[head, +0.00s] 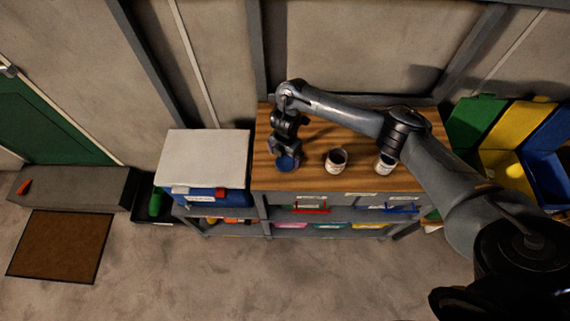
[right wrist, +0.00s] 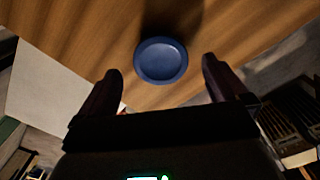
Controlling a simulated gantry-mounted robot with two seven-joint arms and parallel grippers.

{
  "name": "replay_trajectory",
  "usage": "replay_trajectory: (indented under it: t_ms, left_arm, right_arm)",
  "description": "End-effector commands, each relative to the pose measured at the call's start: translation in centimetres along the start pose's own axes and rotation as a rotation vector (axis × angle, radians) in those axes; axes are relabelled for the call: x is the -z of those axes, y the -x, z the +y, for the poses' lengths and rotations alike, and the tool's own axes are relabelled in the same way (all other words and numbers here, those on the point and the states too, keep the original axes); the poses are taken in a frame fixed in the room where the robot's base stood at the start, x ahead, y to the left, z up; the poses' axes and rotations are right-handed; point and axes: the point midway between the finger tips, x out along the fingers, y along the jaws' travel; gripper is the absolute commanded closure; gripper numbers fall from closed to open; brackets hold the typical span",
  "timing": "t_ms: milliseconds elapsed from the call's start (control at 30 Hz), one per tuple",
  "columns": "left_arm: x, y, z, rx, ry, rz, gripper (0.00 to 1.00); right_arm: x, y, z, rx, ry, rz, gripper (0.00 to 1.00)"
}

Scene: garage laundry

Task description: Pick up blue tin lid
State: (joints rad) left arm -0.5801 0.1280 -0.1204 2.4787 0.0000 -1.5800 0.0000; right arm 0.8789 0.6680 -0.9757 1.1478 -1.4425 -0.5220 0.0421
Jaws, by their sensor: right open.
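The blue tin lid (head: 287,164) is a round, shallow blue disc lying on the wooden worktop (head: 310,183), near its left front part. In the right wrist view the lid (right wrist: 161,61) lies just beyond and between my two fingertips. My right gripper (head: 286,152) is above the lid in the head view and covers part of it. In the right wrist view the right gripper (right wrist: 160,76) is open, with nothing between its fingers. My left gripper is not in view.
Two tins, one open (head: 336,161) and one partly behind my arm (head: 384,164), stand right of the lid. A white-topped blue cooler (head: 206,158) stands left of the worktop. Coloured bins (head: 476,121) are at the right. Shelves with trays lie below the worktop.

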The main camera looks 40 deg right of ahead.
Motion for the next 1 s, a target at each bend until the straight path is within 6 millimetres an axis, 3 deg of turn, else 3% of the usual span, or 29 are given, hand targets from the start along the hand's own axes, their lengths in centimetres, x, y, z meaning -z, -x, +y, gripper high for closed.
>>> replay_trajectory:
  t_ms: [200,533,867,1000]
  left_arm:
    - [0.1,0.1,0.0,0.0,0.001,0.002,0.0]
    - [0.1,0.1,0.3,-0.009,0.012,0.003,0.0]
    - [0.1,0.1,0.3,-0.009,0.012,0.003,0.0]
    - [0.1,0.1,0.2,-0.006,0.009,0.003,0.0]
  right_arm:
    - [0.1,-2.5,0.0,0.002,0.0,-0.001,0.0]
    - [0.1,-3.0,0.0,0.0,0.0,-0.002,0.0]
    - [0.1,-2.9,0.0,0.0,0.0,-0.002,0.51]
    - [0.1,-2.9,0.0,0.0,0.0,-0.002,0.54]
